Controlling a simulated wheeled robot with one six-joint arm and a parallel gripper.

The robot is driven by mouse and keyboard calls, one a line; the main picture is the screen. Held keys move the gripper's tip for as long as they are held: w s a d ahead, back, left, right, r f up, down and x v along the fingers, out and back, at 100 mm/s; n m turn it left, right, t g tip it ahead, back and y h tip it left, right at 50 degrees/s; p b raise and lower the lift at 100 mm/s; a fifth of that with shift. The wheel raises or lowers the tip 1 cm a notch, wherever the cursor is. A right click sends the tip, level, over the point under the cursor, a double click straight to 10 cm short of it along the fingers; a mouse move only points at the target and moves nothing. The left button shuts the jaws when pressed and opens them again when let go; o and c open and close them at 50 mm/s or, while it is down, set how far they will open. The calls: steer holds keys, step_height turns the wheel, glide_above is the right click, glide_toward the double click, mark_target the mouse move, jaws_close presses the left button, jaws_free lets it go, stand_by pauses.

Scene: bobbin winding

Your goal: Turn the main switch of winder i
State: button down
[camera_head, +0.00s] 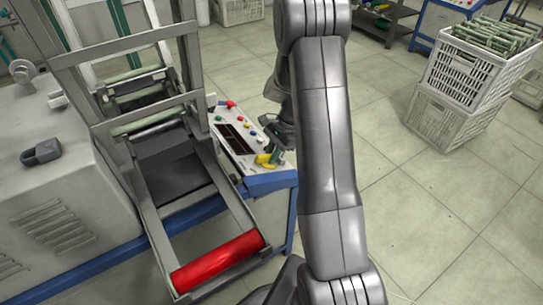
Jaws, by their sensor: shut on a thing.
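The winder's control panel (232,137) is a white sloping console with a dark display and several coloured buttons. The main switch (264,160), yellow with some red, sits at the panel's near right corner. My gripper (272,153) reaches down to it from the right and is shut on the switch. The fingers cover part of the switch, so its turned position cannot be told. My arm hides what lies just right of the panel.
White crates (478,68) with green bobbins stand at the upper right. The tiled floor on the right is free.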

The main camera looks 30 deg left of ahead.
steer(key=n+b, duration=0.1)
steer(key=n, duration=0.4)
steer(key=shift+a, duration=0.1)
steer(key=shift+n, duration=0.4)
steer(key=c, duration=1.4)
jaws_free()
steer(key=shift+o, duration=0.2)
steer(key=shift+r, duration=0.15)
steer(key=p+v, duration=0.1)
steer(key=v, duration=1.2)
steer(key=shift+r+p, duration=0.3)
steer(key=shift+p, duration=0.05)
steer(key=shift+w+f, duration=0.1)
steer(key=b+x, duration=0.1)
steer(key=x, duration=1.2)
steer(key=shift+f+b, duration=0.4)
